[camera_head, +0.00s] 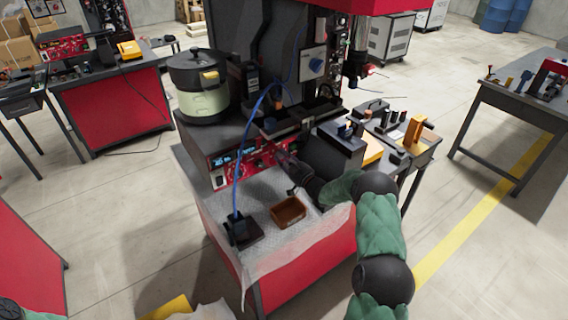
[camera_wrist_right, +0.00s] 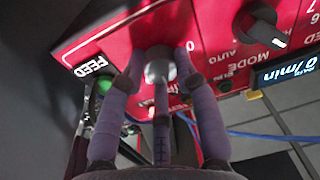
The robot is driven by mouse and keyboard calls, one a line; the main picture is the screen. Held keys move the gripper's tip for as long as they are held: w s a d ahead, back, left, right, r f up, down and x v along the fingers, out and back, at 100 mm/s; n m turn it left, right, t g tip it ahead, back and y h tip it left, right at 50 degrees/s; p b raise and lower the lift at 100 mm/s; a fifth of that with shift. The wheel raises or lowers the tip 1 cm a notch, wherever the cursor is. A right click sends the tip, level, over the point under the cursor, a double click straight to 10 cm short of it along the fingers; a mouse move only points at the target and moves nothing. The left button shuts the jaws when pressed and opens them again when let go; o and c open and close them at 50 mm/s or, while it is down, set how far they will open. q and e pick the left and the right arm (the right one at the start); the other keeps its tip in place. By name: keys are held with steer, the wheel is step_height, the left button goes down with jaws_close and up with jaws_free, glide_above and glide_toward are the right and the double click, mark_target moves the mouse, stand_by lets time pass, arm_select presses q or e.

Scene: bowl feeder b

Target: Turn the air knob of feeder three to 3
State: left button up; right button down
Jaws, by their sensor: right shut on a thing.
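The feeder's red control panel (camera_head: 240,170) is on the front of the middle bench, below the pot-shaped bowl (camera_head: 202,103). My right gripper (camera_head: 287,162) reaches the right part of this panel. In the right wrist view, the fingers of my right gripper (camera_wrist_right: 160,75) are closed around a light grey round knob (camera_wrist_right: 159,68) on the red panel (camera_wrist_right: 130,40). The fingers hide most of its scale, and I cannot read its setting. My left gripper is out of view.
In the right wrist view, a black MODE knob (camera_wrist_right: 257,20), a lit display (camera_wrist_right: 288,72) and a green button (camera_wrist_right: 105,85) are near. On the bench are a brown tray (camera_head: 288,212), a black box (camera_head: 240,230) and a blue cable (camera_head: 238,165).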

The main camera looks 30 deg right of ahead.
steer(key=m+b, duration=0.1)
steer(key=m, duration=0.3)
steer(key=shift+h, duration=0.3)
steer(key=shift+r+m+t+b, duration=0.15)
steer(key=shift+m+b, duration=0.2)
steer(key=shift+m, duration=0.65)
steer(key=shift+m+t+b, duration=0.15)
steer(key=shift+m+b, duration=0.15)
steer(key=shift+m, duration=0.7)
steer(key=shift+h, duration=0.3)
steer(key=c, duration=0.9)
jaws_free()
steer(key=shift+s, duration=0.3)
steer(key=s, duration=0.3)
steer(key=s+f, duration=0.1)
steer(key=s, duration=0.3)
steer(key=s+d, duration=0.1)
steer(key=s, duration=0.3)
steer(key=shift+s+f, duration=0.15)
